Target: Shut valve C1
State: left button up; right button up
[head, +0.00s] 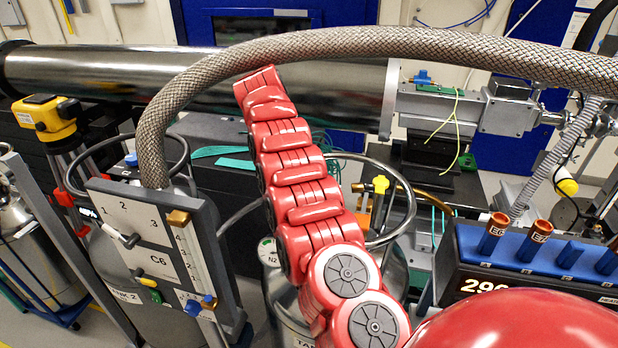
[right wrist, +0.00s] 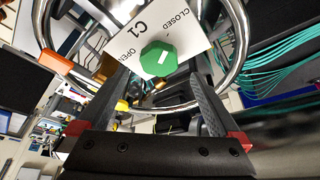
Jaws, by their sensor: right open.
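Valve C1 has a green faceted knob (right wrist: 159,59) with a short white mark, in the upper middle of the right wrist view. Behind it is a tilted white plate (right wrist: 128,19) lettered C1, with OPEN on the left and CLOSED on the right. I cannot tell for sure which word the mark points to. My right gripper (right wrist: 161,77) is open, its dark fingers on either side of the knob in the picture. I see no clear contact. In the head view neither gripper shows, and I cannot make out valve C1.
A metal ring (right wrist: 241,40) surrounds the C1 plate. In the head view, a thick braided hose (head: 420,42) arches across the top. A grey panel (head: 128,238) marked C6 stands at the left. A blue rack (head: 480,244) with copper-coloured plugs is at the right.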

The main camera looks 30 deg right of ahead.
jog(key=p+v, duration=0.8)
jog(key=v, duration=0.4)
jog(key=shift+r+p, duration=0.3)
jog(key=shift+r, duration=0.1)
jog(key=shift+f, duration=0.1)
